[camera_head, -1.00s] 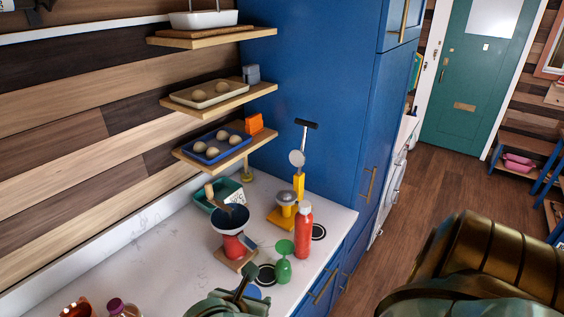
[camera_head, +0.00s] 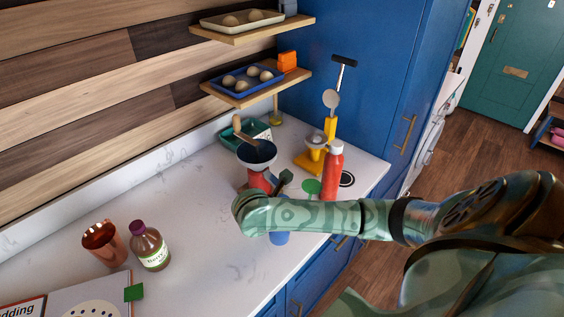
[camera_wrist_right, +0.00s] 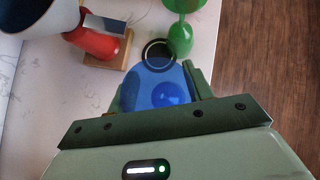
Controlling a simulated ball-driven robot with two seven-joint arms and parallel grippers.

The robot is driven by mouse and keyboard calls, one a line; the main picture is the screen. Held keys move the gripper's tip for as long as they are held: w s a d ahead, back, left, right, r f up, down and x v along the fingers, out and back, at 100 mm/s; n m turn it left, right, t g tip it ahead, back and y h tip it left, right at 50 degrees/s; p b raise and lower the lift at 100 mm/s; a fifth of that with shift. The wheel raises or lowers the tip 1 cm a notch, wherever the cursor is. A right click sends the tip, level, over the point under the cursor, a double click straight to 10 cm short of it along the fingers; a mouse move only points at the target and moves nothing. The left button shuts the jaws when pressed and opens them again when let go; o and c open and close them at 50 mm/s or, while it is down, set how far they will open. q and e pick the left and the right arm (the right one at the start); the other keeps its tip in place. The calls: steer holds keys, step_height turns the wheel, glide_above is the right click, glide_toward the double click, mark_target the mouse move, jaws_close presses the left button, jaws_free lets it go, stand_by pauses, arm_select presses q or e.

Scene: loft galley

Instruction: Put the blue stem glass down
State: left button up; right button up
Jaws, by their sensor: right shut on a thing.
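The blue stem glass (camera_wrist_right: 165,93) is between the jaws of my right gripper (camera_wrist_right: 160,84) in the right wrist view. The gripper is shut on it. In the head view a small blue part of the glass (camera_head: 279,238) shows below my right forearm, over the front of the white counter (camera_head: 205,225). The rest is hidden by my arm. I cannot tell whether its foot touches the counter. A black ring mark (camera_wrist_right: 158,52) lies on the counter just beyond the glass. My left gripper is not in view.
A green stem glass (camera_wrist_right: 181,35) stands close beyond the ring. A red bottle (camera_head: 332,172) and a red scale with a dark bowl (camera_head: 257,153) are nearby. A brown bottle (camera_head: 150,247) and copper cup (camera_head: 103,243) stand left. The counter between is clear.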

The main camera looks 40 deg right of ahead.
steer(key=f, duration=0.1)
steer(key=f+b, duration=0.1)
steer(key=f, duration=0.1)
steer(key=shift+w+d+f+b, duration=0.2)
steer(key=shift+d+f+b, duration=0.1)
steer(key=shift+d+f, duration=0.1)
steer(key=shift+a, duration=0.1)
steer(key=o, duration=1)
steer(key=shift+f, duration=0.1)
steer(key=shift+o, duration=0.2)
